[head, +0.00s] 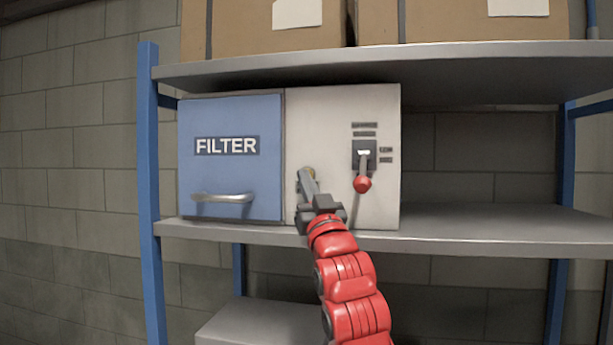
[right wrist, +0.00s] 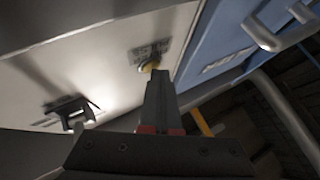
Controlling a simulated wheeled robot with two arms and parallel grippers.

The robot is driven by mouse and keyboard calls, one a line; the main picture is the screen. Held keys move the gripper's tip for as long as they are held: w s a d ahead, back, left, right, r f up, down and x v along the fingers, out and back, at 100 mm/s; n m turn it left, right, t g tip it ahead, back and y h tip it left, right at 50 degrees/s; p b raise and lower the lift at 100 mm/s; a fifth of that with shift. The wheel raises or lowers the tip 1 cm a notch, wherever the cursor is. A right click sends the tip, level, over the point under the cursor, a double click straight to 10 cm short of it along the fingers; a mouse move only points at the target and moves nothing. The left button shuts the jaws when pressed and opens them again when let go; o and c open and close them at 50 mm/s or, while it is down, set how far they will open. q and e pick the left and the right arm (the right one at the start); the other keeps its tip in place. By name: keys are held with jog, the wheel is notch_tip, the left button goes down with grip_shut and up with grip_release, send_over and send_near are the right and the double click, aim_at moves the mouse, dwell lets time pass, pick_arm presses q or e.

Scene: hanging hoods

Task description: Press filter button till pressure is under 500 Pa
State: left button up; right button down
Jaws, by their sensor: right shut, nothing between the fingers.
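The filter unit is a box on the shelf with a blue door (head: 231,175) labelled FILTER and a pale front panel (head: 300,120). A small yellow button (head: 310,172) on the panel is partly hidden behind my right gripper (head: 303,178). The button also shows in the right wrist view (right wrist: 150,66), right at the fingertips (right wrist: 158,76). The right gripper is shut and empty, pointing at the panel. I cannot tell whether its tips touch the button. My left gripper is not in view. No pressure reading is legible.
A lever switch with a red knob (head: 362,184) is on the panel, right of the gripper. The shelf (head: 480,228) is free to the right of the unit. Cardboard boxes (head: 270,35) stand on the shelf above. A blue post (head: 150,190) stands at the left.

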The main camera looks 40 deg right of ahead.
jog(key=shift+s+a+f+b, duration=0.15)
jog(key=shift+s+a+b, duration=0.1)
jog(key=shift+b, duration=0.1)
jog(key=shift+s+a, duration=0.1)
jog(key=shift+a, duration=0.05)
jog(key=shift+s+a, duration=0.1)
jog(key=shift+a, duration=0.05)
jog(key=s+a+b, duration=0.2)
jog(key=s+a, duration=0.1)
jog(key=shift+s+a+b, duration=0.1)
jog(key=shift+a+b, duration=0.25)
jog(key=shift+a, duration=0.05)
dwell(0.8)
